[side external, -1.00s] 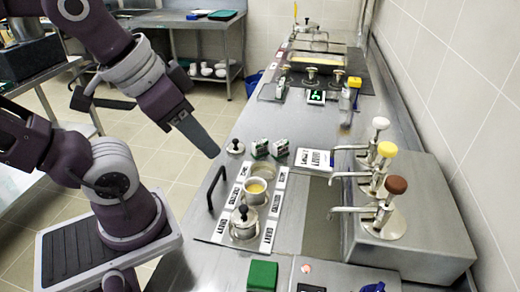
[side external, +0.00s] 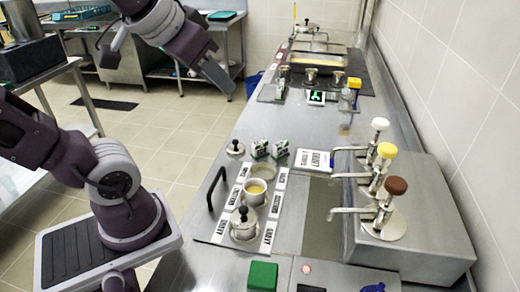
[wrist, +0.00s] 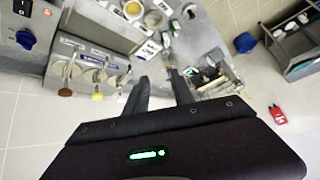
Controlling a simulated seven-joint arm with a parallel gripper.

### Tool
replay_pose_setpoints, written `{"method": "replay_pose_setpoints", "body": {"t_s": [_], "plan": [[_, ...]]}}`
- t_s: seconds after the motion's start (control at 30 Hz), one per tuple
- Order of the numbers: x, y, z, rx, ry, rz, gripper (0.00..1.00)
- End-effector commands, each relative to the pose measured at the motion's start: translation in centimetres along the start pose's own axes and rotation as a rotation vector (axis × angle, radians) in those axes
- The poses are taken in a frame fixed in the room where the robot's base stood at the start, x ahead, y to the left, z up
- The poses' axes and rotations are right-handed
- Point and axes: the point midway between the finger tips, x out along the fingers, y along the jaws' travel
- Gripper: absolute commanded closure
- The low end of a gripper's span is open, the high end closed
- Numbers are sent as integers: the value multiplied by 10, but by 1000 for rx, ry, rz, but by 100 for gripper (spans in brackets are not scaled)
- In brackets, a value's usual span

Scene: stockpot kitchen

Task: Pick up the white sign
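A white sign (side external: 314,160) with dark lettering lies on the steel counter, left of the pump dispensers in the side view. In the wrist view it appears to be the white card (wrist: 148,50) above and left of my fingers. My gripper (side external: 229,86) is in the air near the counter's left edge, toward its far end, well away from the sign. In the wrist view my gripper (wrist: 158,76) has its two fingers apart, with nothing held between them.
Pumps with white, yellow and brown tops (side external: 396,187) stand right of the sign. Two green-and-white boxes (side external: 271,149) stand left of it. A lidded pot (side external: 244,222), a yellow-filled cup (side external: 255,191) and a black handle (side external: 215,188) are nearer. Bare counter (side external: 265,115) lies beyond the boxes.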

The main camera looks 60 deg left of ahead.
Motion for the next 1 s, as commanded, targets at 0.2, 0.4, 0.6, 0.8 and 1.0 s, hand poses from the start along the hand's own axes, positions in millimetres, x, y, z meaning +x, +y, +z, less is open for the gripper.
{"method": "replay_pose_setpoints", "body": {"t_s": [0.2, 0.4, 0.6, 0.8, 1.0], "plan": [[39, -87, -91, -75, 292, -250, 70], [71, -140, -148, -2, 525, -259, 70], [108, -147, -142, 59, 571, -27, 70], [134, -132, -91, 23, 495, 258, 70], [193, -121, -44, 21, 496, 254, 70]]}}
